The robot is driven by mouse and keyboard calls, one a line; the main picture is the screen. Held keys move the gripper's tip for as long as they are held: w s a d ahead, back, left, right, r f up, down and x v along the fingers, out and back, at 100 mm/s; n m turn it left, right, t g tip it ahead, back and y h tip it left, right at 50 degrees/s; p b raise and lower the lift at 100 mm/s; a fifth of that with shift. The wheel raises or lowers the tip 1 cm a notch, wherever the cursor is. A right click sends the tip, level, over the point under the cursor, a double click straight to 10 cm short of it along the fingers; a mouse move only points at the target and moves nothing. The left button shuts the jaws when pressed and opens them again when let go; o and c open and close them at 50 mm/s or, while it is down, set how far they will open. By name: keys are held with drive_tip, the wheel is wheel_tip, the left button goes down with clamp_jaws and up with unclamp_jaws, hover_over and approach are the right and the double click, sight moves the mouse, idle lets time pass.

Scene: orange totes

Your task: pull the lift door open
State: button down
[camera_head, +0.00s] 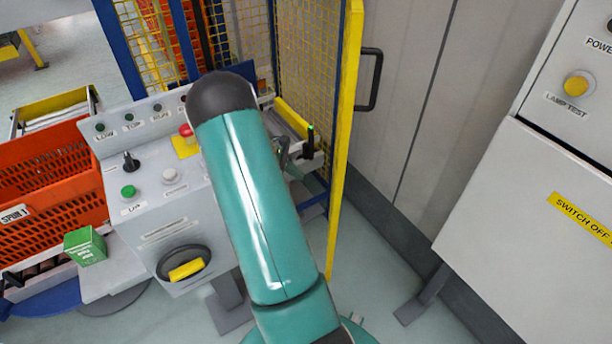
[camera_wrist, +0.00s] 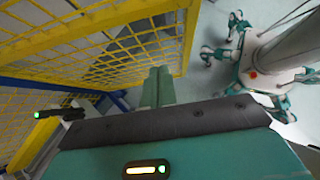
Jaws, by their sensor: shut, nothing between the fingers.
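The lift door (camera_head: 344,130) is a yellow-framed mesh panel. It stands swung out from the blue-framed cage, seen nearly edge-on in the head view. Its black handle (camera_head: 372,80) is on its right side, with nothing on it. My teal arm reaches to the left of the door, on the side away from the handle, and hides most of my gripper in the head view. In the wrist view my gripper (camera_wrist: 158,72) is shut and empty, its teal fingers close to the yellow mesh door (camera_wrist: 188,40). I cannot tell whether they touch it.
A grey control console (camera_head: 150,225) with buttons stands at left, beside an orange tote (camera_head: 45,190) and a green box (camera_head: 85,245). A grey cabinet (camera_head: 540,230) stands at right. A panelled wall (camera_head: 415,100) is behind the handle. Floor between door and cabinet is clear.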

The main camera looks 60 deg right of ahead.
drive_tip(key=s+r+x, duration=0.1)
drive_tip(key=x, duration=1)
drive_tip(key=shift+s+d+r, duration=0.3)
drive_tip(key=shift+s+d, duration=0.05)
drive_tip(key=shift+s, duration=0.15)
